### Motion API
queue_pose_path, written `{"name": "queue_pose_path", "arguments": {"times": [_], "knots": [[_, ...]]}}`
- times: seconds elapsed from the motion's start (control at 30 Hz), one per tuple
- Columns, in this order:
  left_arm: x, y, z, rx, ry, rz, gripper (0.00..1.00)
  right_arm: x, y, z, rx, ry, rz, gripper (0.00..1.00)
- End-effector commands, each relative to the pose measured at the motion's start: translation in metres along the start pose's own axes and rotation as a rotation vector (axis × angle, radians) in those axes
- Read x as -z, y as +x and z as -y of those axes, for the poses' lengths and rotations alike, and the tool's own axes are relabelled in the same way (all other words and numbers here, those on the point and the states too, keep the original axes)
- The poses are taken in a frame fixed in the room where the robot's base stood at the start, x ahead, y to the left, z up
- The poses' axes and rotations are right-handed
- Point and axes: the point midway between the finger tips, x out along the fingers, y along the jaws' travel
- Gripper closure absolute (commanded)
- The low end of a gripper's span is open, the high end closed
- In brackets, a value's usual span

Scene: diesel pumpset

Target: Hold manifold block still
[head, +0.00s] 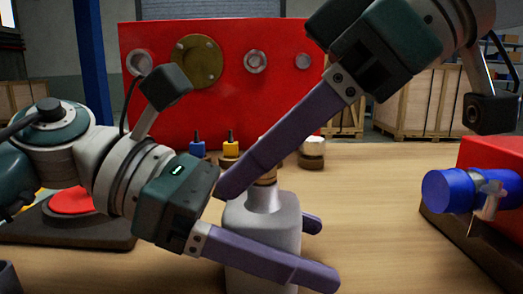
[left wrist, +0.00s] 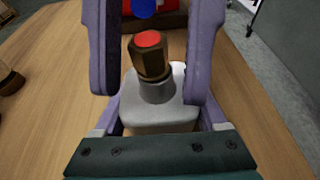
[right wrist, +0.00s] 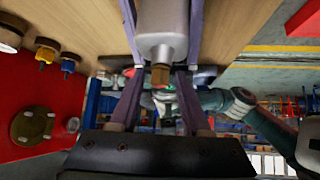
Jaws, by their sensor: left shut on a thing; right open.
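The manifold block (head: 262,225) is a pale grey block with a narrow neck, upright on the wooden table. A brass fitting (left wrist: 151,62) with a red top stands on its neck. My left gripper (head: 322,250) is shut on the block low down, one finger in front and one behind. My right gripper (head: 228,185) reaches down from the upper right and is open. In the right wrist view the block (right wrist: 162,25) and brass fitting (right wrist: 160,77) show between its spread fingers. In the head view, the near right finger partly hides the fitting.
A red panel (head: 300,95) with round ports stands behind. Small blue and yellow fittings (head: 231,144) stand before it. A red unit (head: 495,160) with a blue cylinder (head: 447,190) is at the right. A dark base with a red disc (head: 70,202) is at the left.

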Motion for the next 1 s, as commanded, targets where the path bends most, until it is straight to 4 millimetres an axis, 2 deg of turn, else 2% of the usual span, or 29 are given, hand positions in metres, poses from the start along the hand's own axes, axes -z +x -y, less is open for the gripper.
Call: {"name": "queue_pose_path", "arguments": {"times": [0.2, 0.5, 1.0], "knots": [[0.0002, 0.0001, 0.0002, 0.001, -0.001, 0.0, 1.0, 0.0045, 0.0023, 0.003, -0.101, 0.092, -0.009, 0.53], [0.0002, 0.0, 0.0001, 0.0, -0.001, 0.0, 1.0, 0.0011, 0.0005, 0.0004, -0.218, 0.224, -0.003, 0.53], [0.0003, 0.0, 0.0001, 0.0, -0.001, 0.0, 1.0, -0.0006, -0.0007, -0.0003, -0.229, 0.232, 0.001, 0.53]]}}
